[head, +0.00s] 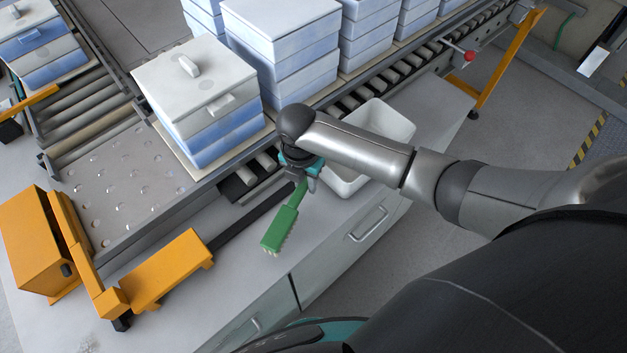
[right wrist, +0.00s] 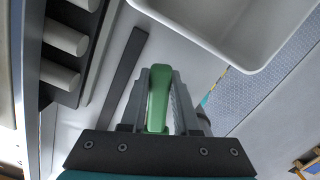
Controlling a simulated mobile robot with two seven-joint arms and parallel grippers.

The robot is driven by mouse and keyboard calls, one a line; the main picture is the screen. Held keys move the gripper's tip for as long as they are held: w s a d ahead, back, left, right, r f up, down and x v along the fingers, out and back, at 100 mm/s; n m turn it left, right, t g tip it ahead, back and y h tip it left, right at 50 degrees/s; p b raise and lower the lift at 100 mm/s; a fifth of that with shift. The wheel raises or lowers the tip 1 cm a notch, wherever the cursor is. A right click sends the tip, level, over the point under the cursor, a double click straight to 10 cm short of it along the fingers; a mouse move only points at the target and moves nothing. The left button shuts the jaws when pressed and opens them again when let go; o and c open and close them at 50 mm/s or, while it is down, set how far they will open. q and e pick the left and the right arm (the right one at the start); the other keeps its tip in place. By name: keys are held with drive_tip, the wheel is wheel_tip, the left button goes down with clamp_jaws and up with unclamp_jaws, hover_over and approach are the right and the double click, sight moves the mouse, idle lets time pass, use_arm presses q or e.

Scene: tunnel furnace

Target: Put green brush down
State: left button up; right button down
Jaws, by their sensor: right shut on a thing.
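The green brush (head: 281,228) hangs from my right gripper (head: 307,178) in the head view, its head and pale bristles toward the lower left, over the light grey cabinet top (head: 235,262). Its handle (right wrist: 158,98) shows between the two fingers in the right wrist view, where my right gripper (right wrist: 160,92) is shut on it. Whether the brush touches the cabinet top, I cannot tell. My left gripper is not in view.
A white bin (head: 352,183) stands just right of the gripper. The roller conveyor with stacked blue and white boxes (head: 205,110) runs behind. An orange mechanism (head: 155,275) is at the left.

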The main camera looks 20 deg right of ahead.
drive_tip(key=shift+w+d, duration=0.3)
drive_tip(key=shift+d, duration=0.35)
drive_tip(key=shift+w+d, duration=0.2)
drive_tip(key=shift+d, duration=0.4)
wheel_tip(320, 180, down, 2)
drive_tip(key=shift+f, duration=0.75)
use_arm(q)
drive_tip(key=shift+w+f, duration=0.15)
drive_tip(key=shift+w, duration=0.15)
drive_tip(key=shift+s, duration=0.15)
use_arm(e)
drive_tip(key=shift+f, duration=0.15)
drive_tip(key=c, duration=0.7)
unclamp_jaws()
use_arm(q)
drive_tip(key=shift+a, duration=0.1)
use_arm(e)
drive_tip(key=shift+o, duration=0.2)
